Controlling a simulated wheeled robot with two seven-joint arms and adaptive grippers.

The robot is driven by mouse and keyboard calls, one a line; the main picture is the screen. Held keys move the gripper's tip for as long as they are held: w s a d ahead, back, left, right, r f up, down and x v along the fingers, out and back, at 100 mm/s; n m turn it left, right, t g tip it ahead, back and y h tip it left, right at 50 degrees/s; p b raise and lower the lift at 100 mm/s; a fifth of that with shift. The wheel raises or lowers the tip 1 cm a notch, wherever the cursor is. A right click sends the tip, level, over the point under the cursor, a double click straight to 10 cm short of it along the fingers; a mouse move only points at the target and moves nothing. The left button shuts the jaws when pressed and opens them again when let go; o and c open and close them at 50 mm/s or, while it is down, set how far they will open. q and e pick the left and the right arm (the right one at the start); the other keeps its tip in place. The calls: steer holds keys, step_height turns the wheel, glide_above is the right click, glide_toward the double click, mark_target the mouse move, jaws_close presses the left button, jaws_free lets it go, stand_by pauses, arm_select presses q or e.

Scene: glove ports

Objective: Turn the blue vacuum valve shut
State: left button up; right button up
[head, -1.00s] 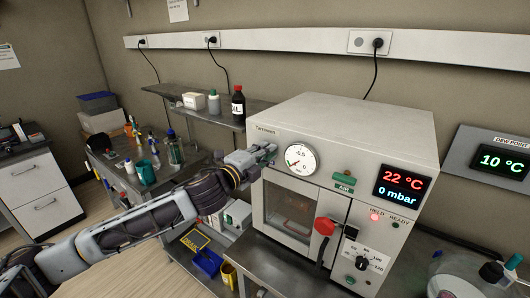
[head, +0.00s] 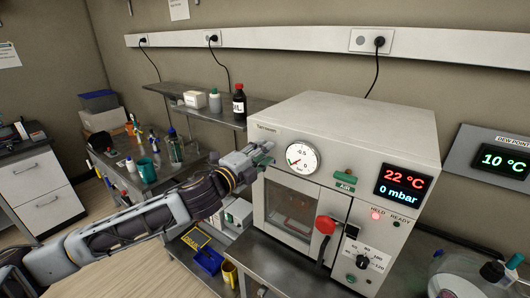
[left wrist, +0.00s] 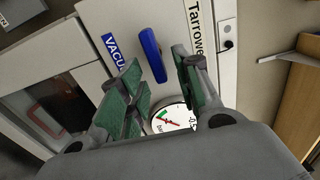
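The blue vacuum valve (left wrist: 153,55) is a bar-shaped handle on the pale front of the oven (head: 355,130), beside a blue label (left wrist: 115,50) partly reading "VACU". My left gripper (left wrist: 160,80) is open, with green-padded fingers on either side of the handle's lower end. I cannot tell whether a finger touches it. In the head view my left gripper (head: 262,155) is at the oven's upper left front corner and hides the valve. The pressure gauge (head: 302,158) is just right of it. My right gripper is not in view.
The oven door has a red handle (head: 325,225), with a green-handled valve (head: 345,177) above. The oven display (head: 403,185) reads 22 °C and 0 mbar. A shelf (head: 205,108) with bottles is behind my left arm. A blue bin (head: 208,261) stands below it.

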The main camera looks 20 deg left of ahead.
arm_select(q)
steer(key=shift+v, duration=2.75)
steer(key=shift+f, duration=0.1)
